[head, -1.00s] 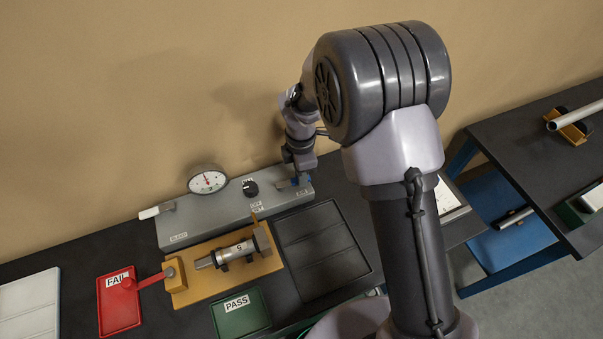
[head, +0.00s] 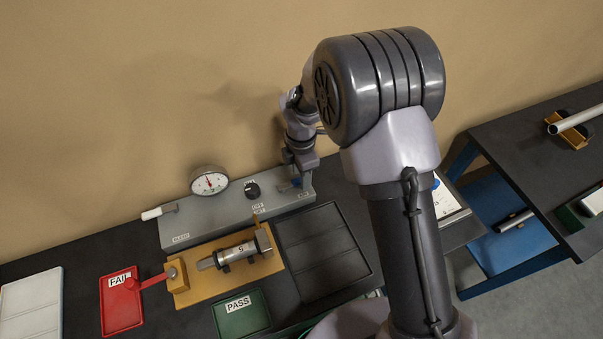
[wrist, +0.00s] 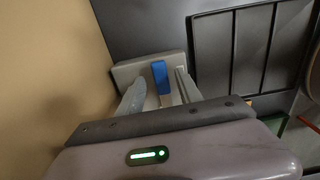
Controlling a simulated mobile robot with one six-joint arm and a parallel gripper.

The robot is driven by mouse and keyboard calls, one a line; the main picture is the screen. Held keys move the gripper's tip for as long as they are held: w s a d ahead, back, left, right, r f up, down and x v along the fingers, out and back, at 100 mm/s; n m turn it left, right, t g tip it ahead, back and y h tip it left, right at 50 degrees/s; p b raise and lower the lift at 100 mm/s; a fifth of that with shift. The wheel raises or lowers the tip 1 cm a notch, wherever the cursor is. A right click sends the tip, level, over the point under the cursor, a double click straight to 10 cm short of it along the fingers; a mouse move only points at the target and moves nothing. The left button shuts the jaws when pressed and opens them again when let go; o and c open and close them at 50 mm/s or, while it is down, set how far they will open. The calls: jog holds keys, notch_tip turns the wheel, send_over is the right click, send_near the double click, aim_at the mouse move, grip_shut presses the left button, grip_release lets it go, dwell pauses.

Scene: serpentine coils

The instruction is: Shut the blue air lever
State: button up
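The blue air lever (wrist: 160,77) stands out from the right end of the grey panel (wrist: 128,72) in the wrist view. My gripper (wrist: 160,92) is open, with one pale finger on each side of the lever and gaps visible between. I cannot tell how far the fingertips reach past the lever. In the head view my gripper (head: 302,180) is at the right end of the grey panel (head: 220,216) and hides most of the lever there.
A round gauge (head: 209,182) and a black knob (head: 252,189) stand on the panel. In front are an orange fixture (head: 200,289) holding a metal cylinder (head: 238,251), a dark tray (head: 335,225), a red FAIL tray (head: 122,315) and a green PASS tray (head: 243,318). A wall rises close behind.

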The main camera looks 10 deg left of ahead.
jog(key=shift+r, duration=0.1)
notch_tip(320, 180, up, 17)
jog(key=p, duration=0.3)
jog(key=shift+r, duration=0.15)
jog(key=s+d+f+m+t+y+b, duration=0.1)
jog(key=s+d+m+t+y+b, duration=0.15)
jog(key=s+d+m+b, duration=1.25)
jog(key=s+d+f+m+t+b, duration=0.3)
jog(key=s+f+m+b, duration=0.3)
jog(key=m, duration=0.7)
jog(key=shift+m, duration=0.4)
jog(key=shift+s+d+h, duration=0.1)
jog(key=shift+h, duration=0.15)
